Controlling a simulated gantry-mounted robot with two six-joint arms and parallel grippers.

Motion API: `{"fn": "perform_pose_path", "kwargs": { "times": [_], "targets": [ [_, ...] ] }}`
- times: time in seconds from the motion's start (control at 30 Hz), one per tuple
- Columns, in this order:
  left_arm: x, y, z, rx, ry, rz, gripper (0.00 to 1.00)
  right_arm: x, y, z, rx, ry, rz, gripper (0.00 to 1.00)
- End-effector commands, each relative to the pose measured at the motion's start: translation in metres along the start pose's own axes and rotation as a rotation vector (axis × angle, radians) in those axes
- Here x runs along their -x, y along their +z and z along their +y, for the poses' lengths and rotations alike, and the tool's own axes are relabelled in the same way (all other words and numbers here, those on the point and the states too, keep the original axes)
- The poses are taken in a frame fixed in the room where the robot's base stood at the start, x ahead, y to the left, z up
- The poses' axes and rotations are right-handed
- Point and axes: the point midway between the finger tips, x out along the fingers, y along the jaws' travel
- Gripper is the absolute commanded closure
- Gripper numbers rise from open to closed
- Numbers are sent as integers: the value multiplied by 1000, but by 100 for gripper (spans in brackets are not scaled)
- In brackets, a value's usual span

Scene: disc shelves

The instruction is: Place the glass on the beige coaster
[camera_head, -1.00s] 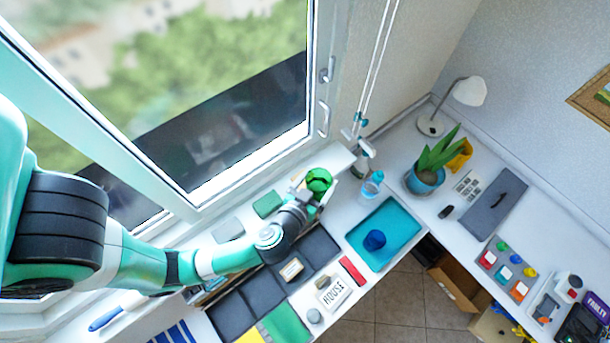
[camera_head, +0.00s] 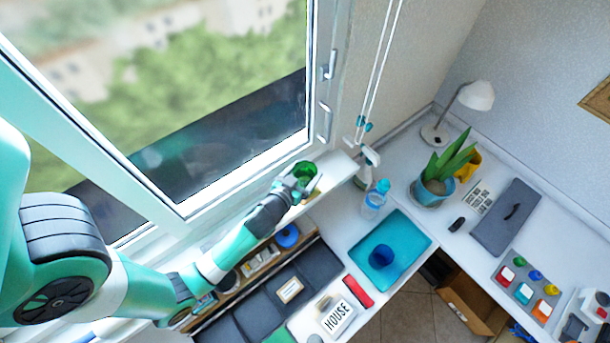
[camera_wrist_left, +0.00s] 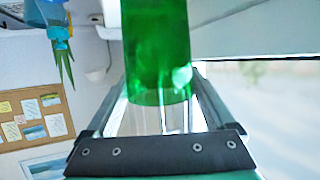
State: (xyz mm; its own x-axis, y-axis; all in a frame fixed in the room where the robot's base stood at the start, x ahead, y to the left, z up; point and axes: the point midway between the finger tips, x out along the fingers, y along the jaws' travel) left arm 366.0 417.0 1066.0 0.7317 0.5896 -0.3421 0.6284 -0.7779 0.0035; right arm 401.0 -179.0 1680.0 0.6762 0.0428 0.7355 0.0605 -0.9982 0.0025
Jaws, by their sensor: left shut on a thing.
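The green glass (camera_head: 305,174) is in my left gripper (camera_head: 302,184), held over the window sill close to the window frame. My right gripper is not in view.
A spray bottle (camera_head: 366,166) and a clear bottle with a blue cap (camera_head: 375,200) stand right of the glass. A blue cup (camera_head: 382,256) stands on a teal tray (camera_head: 412,226). A potted plant (camera_head: 432,190) is further right. A blue disc (camera_head: 288,236) lies on the shelf below my arm.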

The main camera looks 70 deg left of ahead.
Motion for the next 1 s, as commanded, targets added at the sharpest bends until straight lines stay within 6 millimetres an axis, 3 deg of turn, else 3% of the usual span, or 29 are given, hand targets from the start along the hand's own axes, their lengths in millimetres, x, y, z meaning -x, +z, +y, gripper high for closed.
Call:
{"fn": "perform_pose_path", "kwargs": {
  "times": [0.1, 0.47, 0.5, 0.53, 0.83, 1.0],
  "targets": [
    [-5, 14, 0, 0, 1, 2, 100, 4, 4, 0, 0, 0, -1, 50],
    [-6, 17, 1, 1, 1, 3, 100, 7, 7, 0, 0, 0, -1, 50],
    [-6, 16, 0, 0, 0, 0, 4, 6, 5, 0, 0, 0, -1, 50],
    [-6, 16, 0, 0, 0, 0, 0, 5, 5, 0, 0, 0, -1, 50],
    [-4, 11, 0, 0, 0, 0, 0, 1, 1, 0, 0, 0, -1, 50],
    [24, 15, 1, -2, 3, -1, 0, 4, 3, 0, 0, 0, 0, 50]
  ]
}}
